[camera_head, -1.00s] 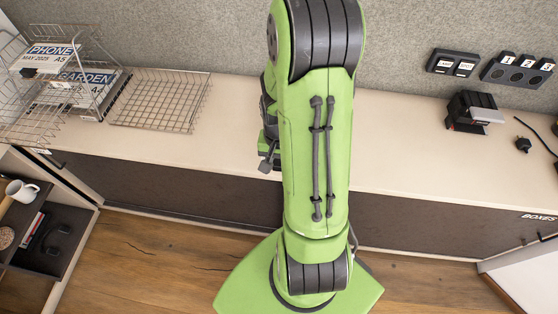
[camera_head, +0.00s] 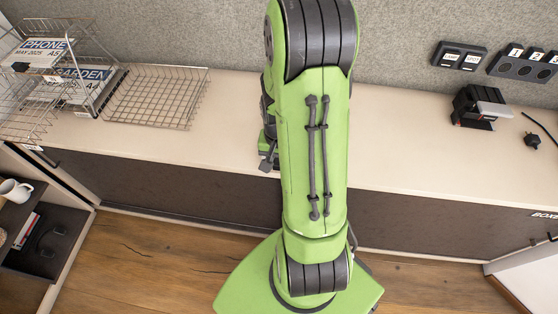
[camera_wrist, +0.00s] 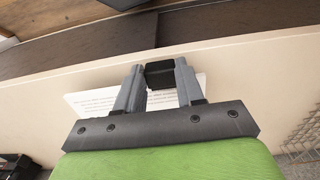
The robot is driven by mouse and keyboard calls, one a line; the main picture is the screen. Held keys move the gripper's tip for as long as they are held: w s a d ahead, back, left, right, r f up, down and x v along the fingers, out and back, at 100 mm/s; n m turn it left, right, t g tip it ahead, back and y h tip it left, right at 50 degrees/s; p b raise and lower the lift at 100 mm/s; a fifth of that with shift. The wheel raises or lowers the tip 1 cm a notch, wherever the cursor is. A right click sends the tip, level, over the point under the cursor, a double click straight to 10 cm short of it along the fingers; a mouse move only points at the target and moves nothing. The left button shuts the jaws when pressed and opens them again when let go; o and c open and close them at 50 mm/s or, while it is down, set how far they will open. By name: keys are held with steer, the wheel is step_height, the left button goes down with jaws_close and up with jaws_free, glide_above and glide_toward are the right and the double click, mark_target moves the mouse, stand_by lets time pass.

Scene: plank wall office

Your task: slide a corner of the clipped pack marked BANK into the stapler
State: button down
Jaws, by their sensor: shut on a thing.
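In the wrist view my gripper (camera_wrist: 160,68) is shut on a black block-like clip. The white pack (camera_wrist: 92,102) with lines of small print shows on both sides of the fingers. The word BANK is not readable here. In the head view my arm hides the gripper and pack. The stapler (camera_head: 480,107), dark with a light grey part, stands on the counter at the right, well apart from my arm. A dark shape at the lower left of the wrist view is too cut off to name surely.
A wire tray (camera_head: 152,98) and wire racks with packs marked PHONE (camera_head: 45,46) and GARDEN (camera_head: 85,76) stand at the left. Socket blocks (camera_head: 522,66) are on the back wall; a black plug (camera_head: 531,140) lies right of the stapler. The counter (camera_head: 400,135) between is clear.

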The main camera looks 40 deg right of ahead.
steer(key=shift+d+f+b, duration=0.1)
steer(key=shift+f+b, duration=0.2)
steer(key=shift+f, duration=0.35)
steer(key=shift+w+d+r+p, duration=0.2)
steer(key=shift+w+d+p, duration=0.3)
steer(key=shift+w+d, duration=1.1)
steer(key=shift+d, duration=0.3)
steer(key=shift+d+f, duration=0.1)
steer(key=shift+f, duration=0.1)
steer(key=c, duration=0.6)
jaws_free()
